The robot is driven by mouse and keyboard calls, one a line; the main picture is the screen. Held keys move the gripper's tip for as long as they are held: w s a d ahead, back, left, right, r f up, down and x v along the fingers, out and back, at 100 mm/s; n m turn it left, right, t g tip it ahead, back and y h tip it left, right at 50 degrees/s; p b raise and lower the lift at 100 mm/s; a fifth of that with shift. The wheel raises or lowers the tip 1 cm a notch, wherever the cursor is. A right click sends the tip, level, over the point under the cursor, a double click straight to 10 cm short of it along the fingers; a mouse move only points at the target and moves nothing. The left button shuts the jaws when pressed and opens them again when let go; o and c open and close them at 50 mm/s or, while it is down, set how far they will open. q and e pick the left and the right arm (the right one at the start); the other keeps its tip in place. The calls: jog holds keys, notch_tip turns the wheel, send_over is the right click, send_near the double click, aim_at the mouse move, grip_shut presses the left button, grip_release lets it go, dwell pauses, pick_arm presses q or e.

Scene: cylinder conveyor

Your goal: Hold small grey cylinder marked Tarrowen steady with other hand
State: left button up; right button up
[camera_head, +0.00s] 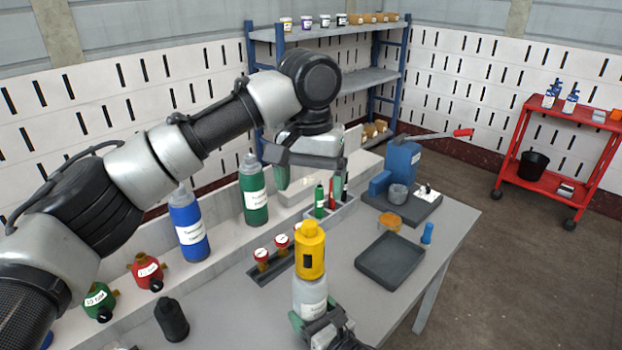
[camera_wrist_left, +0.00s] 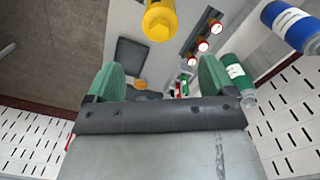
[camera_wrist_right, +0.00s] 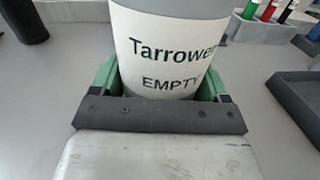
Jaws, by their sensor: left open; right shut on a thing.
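The small grey cylinder (camera_head: 311,290) stands upright near the front of the table. Its white label reads Tarrowen and EMPTY in the right wrist view (camera_wrist_right: 170,55). My right gripper (camera_head: 325,322) is shut around its lower part; green fingers show on both sides of it. A yellow fitting (camera_head: 310,250) sits over the cylinder's top; I cannot tell whether it is fastened. It also shows in the left wrist view (camera_wrist_left: 160,20). My left gripper (camera_head: 311,180) is open and empty, above and beyond the yellow fitting, with its green fingers apart.
A green bottle (camera_head: 253,195) and a blue bottle (camera_head: 190,228) stand at the left. Red-topped valves (camera_head: 282,242) sit in a dark rack beside the cylinder. A dark tray (camera_head: 390,262) lies to the right. A blue press-like device (camera_head: 402,160) stands behind it.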

aim_at(310, 239)
pick_arm(q)
jog(key=shift+d+f+n, duration=0.1)
jog(key=shift+f+n, duration=0.2)
jog(key=shift+f, duration=0.05)
notch_tip(310, 239, down, 11)
jog(key=shift+f, duration=0.1)
dwell(0.3)
jog(key=c, duration=1)
jog(key=o, duration=0.7)
jog(key=shift+s, duration=0.35)
jog(key=c, duration=0.8)
jog(key=n, duration=0.6)
jog(key=shift+c, duration=0.2)
